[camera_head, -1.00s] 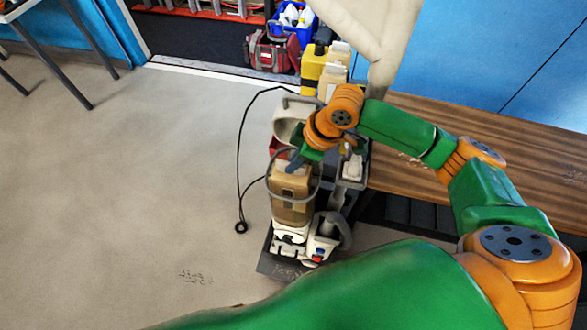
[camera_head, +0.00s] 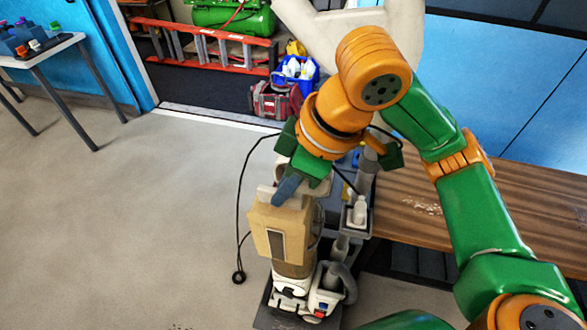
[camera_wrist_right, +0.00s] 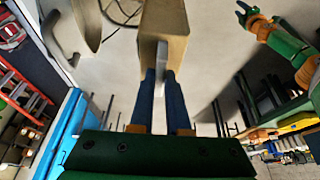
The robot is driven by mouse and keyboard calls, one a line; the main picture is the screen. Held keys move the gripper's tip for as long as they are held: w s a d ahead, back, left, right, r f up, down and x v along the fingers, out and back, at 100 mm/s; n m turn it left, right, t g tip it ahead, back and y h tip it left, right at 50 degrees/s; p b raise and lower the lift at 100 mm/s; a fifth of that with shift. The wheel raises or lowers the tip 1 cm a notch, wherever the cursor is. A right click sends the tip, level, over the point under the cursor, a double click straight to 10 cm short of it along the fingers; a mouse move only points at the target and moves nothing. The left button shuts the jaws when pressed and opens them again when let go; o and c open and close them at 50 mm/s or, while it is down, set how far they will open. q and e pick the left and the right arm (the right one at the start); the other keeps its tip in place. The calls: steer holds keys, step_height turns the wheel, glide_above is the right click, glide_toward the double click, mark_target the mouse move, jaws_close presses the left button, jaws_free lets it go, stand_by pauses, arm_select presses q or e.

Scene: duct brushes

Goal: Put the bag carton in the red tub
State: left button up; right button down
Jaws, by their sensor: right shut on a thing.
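The tan bag carton (camera_head: 270,232) is a box with a dark narrow panel on its face. My right gripper (camera_head: 286,188) is shut on its upper end, with blue fingers; the carton appears in front of the upright white and grey machine. In the right wrist view, the carton (camera_wrist_right: 172,28) is between the fingertips of the right gripper (camera_wrist_right: 163,76). A green and orange arm, apparently my left, shows small in that view, with its gripper (camera_wrist_right: 243,12) too small to read. I cannot make out the red tub.
The white and grey machine (camera_head: 290,283) stands on a dark base, a black cable at its left. A wooden bench (camera_head: 470,215) is at right. A blue tub (camera_head: 298,74) with white bottles and a red bag (camera_head: 273,100) lie behind. Floor at left is clear.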

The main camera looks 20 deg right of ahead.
steer(key=s+a+b, duration=0.1)
steer(key=s+a, duration=0.5)
steer(key=s, duration=0.3)
step_height(320, 180, up, 20)
steer(key=p, duration=0.9)
steer(key=shift+s+a, duration=0.2)
